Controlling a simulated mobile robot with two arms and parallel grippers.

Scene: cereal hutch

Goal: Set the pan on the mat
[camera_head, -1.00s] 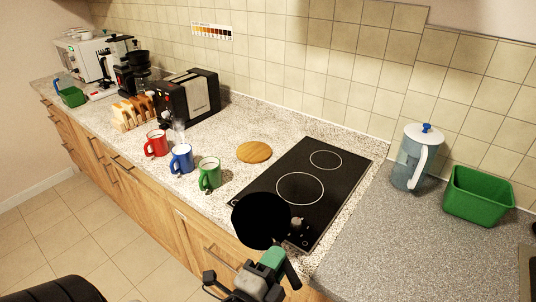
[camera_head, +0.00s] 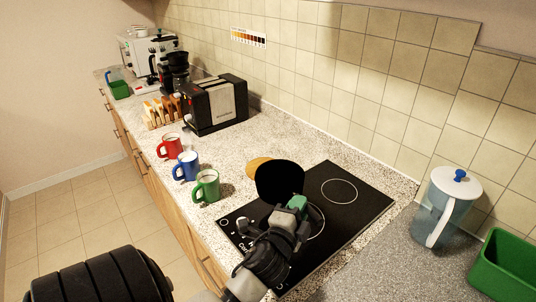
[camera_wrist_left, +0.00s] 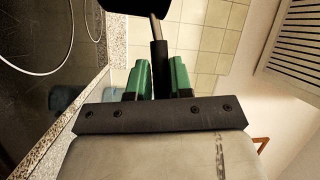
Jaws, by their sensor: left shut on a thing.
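The black pan (camera_head: 280,180) is held by its handle in my left gripper (camera_head: 297,204), above the far left part of the black hob. In the left wrist view the pan handle (camera_wrist_left: 159,65) stands between the two green fingers, with part of the pan (camera_wrist_left: 130,5) at the top edge. The round wooden mat (camera_head: 258,163) lies on the speckled counter behind the pan. The pan hides much of the mat in the head view, and I cannot tell the height between them. My right gripper is not in view.
The black hob (camera_head: 345,215) lies under my left arm. Red (camera_head: 169,146), blue (camera_head: 186,166) and green mugs (camera_head: 206,186) stand left of the pan. A toaster (camera_head: 215,103) stands behind them. A water jug (camera_head: 447,205) and green bin (camera_head: 505,265) are at the right.

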